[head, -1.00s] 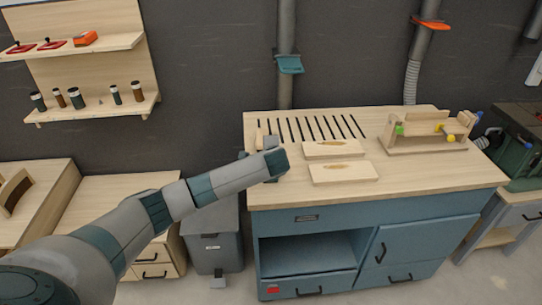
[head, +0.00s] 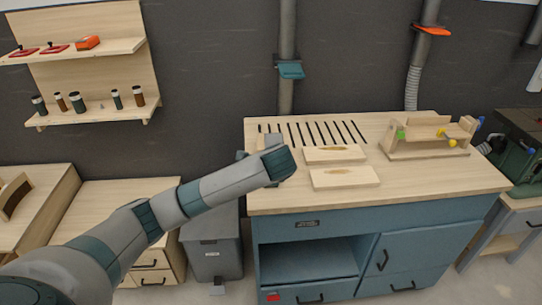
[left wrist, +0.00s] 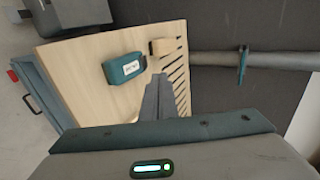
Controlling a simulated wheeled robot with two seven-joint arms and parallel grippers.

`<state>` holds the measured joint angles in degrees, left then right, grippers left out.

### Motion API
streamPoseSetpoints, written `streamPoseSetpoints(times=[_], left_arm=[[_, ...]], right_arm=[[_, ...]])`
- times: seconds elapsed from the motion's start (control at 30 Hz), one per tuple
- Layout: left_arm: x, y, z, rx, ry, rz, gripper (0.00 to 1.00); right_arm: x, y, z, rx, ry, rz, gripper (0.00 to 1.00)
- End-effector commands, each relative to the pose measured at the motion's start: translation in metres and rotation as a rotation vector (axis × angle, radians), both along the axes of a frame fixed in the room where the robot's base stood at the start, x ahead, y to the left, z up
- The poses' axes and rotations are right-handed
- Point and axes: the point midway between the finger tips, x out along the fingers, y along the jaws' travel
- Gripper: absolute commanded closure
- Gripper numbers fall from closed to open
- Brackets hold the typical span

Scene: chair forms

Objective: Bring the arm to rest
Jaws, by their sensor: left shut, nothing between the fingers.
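My left arm (head: 225,187) reaches in from the left in the head view, its end over the left front part of the workbench. In that view the wrist end hides the gripper's fingers. In the left wrist view my left gripper (left wrist: 158,80) is shut and empty, its fingers together above the bench top. A teal box with a white label (left wrist: 123,69) and a small wooden block (left wrist: 164,46) stand on the bench near the fingers, apart from them in the picture. My right gripper is in neither view.
The workbench (head: 430,185) has a slotted left end, two pale boards (head: 344,177) and a wooden jig (head: 425,145) at the right. A shelf (head: 95,117) with several jars hangs at the left. A grey bin (head: 212,258) stands left of the bench.

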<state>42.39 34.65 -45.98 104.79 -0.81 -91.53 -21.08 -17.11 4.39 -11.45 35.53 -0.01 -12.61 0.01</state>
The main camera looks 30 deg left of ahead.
Motion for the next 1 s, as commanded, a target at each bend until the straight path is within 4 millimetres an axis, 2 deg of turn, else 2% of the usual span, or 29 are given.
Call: streamPoseSetpoints(times=[0.47, 0.63, 0.83, 1.0], left_arm=[[0.000, 0.000, 0.001, 0.000, 0.000, 0.000, 1.00], [-0.005, -0.006, -0.008, -0.018, 0.007, -0.004, 1.00], [-0.033, -0.033, -0.046, -0.109, 0.041, -0.017, 1.00], [-0.080, -0.067, -0.095, -0.245, 0.089, -0.013, 1.00]], right_arm=[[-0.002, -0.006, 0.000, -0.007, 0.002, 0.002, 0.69], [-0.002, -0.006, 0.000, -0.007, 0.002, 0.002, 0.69], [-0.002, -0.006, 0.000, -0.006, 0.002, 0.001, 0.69], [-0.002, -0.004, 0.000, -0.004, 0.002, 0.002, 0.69]])
